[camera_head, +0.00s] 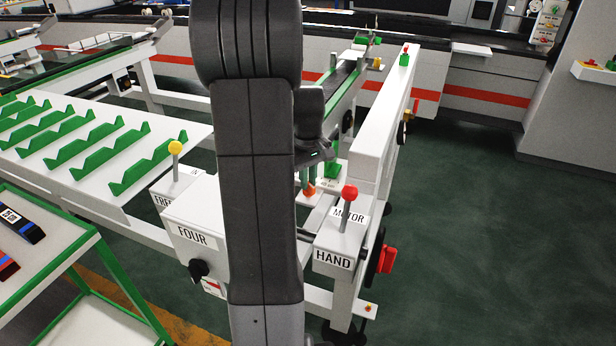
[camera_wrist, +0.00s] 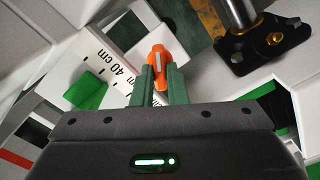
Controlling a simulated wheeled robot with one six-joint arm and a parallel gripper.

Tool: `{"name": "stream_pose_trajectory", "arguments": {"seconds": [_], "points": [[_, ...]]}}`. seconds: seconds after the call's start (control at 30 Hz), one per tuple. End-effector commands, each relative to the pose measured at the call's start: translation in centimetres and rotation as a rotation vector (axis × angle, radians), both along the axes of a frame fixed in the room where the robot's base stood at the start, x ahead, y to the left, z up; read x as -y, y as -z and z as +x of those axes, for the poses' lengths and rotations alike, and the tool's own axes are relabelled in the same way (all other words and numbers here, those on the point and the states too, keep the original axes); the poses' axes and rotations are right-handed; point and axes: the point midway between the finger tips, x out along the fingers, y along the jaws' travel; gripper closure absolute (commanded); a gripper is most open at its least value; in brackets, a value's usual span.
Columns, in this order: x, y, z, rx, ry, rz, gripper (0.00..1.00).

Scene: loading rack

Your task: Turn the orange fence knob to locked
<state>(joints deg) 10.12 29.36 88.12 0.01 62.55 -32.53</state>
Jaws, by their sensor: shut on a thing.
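The orange fence knob (camera_wrist: 158,57) shows in the middle of the wrist view, beside a white scale marked "40 cm" (camera_wrist: 122,70). My gripper (camera_wrist: 158,78) has its two green fingers closed on the knob, one on each side. The head view shows the orange knob (camera_head: 309,188) low between the fingers of my gripper (camera_head: 309,178), just right of my arm. The fingers cover part of the knob, and I cannot tell its locked or unlocked marking.
A red-ball lever (camera_head: 349,193) stands on the MOTOR/HAND box (camera_head: 338,238) right of my gripper. A yellow-ball lever (camera_head: 175,148) stands at left. A black bracket with a metal post (camera_wrist: 265,45) is close by at upper right in the wrist view. Open green floor lies right.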

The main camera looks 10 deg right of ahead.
Motion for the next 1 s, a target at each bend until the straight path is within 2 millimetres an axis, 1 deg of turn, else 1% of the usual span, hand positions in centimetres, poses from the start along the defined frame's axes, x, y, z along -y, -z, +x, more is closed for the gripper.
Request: {"name": "stream_pose_trajectory", "arguments": {"seconds": [0.6, 0.8, 1.0], "points": [[0.17, -0.15, 0.07, 0.002, 0.582, 0.0, 1.0], [0.21, -0.13, 0.07, 0.002, 0.748, -0.001, 1.0], [0.23, -0.12, 0.06, 0.003, 0.872, 0.0, 1.0]]}}
